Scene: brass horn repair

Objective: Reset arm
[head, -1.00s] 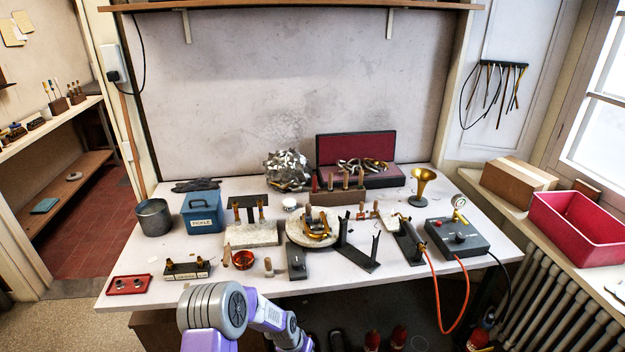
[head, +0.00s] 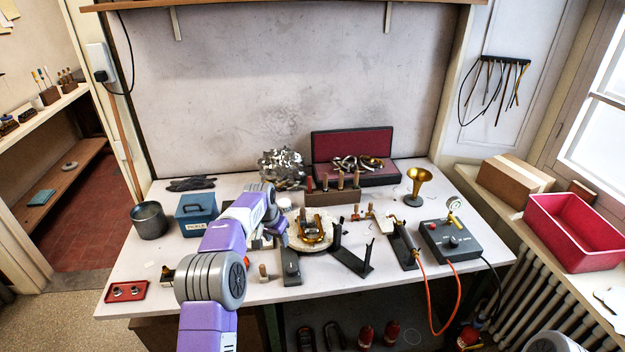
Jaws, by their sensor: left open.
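My left arm reaches up from the bottom of the head view over the left half of the workbench (head: 400,283). Its wrist bends down, and my left gripper (head: 264,241) points at the bench just left of the round pale board (head: 322,243). It is open, small in view and partly hidden by my own arm; I see nothing held in it. A curved brass piece (head: 312,231) lies on the round board, right of the gripper. My arm hides much of the stone block and the small parts at the front left. My right gripper is not in view.
A blue box (head: 196,212) and a metal pot (head: 149,220) stand left of my arm. A red tray (head: 126,291) lies front left. A dark stand (head: 352,260), brass horn bell (head: 416,186) and grey control box (head: 450,240) with an orange hose occupy the right.

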